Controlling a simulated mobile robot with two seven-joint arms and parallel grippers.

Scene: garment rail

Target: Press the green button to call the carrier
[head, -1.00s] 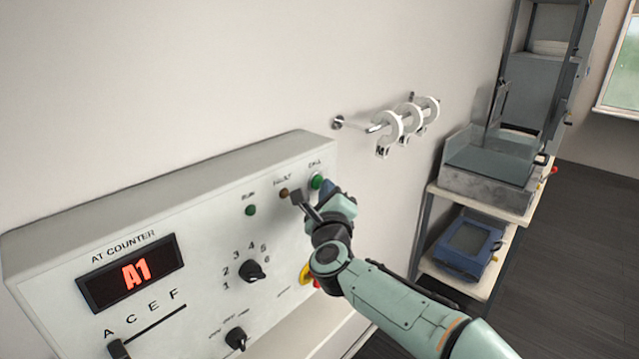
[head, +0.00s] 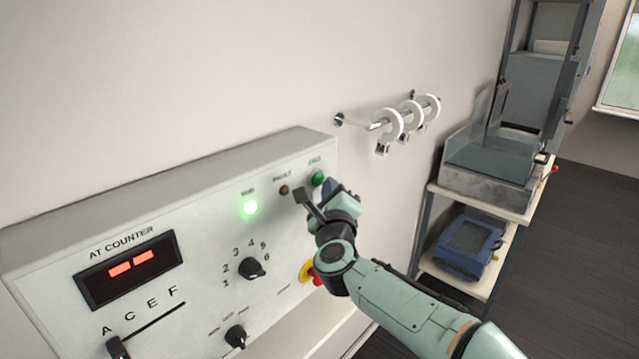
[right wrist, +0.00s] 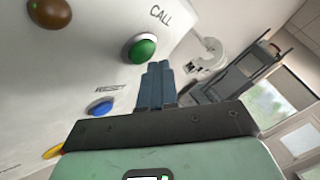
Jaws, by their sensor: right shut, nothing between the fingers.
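The green CALL button (head: 318,178) is at the upper right of the grey control panel (head: 160,215). It also shows in the right wrist view (right wrist: 141,48), just beyond the fingertips and a little to their left. My right gripper (head: 328,186) is shut and empty, its blue fingers close below and to the right of the button. In the right wrist view a gap shows between the fingertips (right wrist: 157,68) and the button in the picture; I cannot tell how deep it is. The RUN lamp (head: 250,208) glows bright green, and the counter display (head: 130,269) shows two red dashes.
A dark fault lamp (head: 284,190) sits left of the button. A blue button (right wrist: 101,107) and a yellow-red knob (head: 309,273) are lower on the panel. White rings (head: 411,115) hang on a wall rail. A shelf rack (head: 430,190) stands at right.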

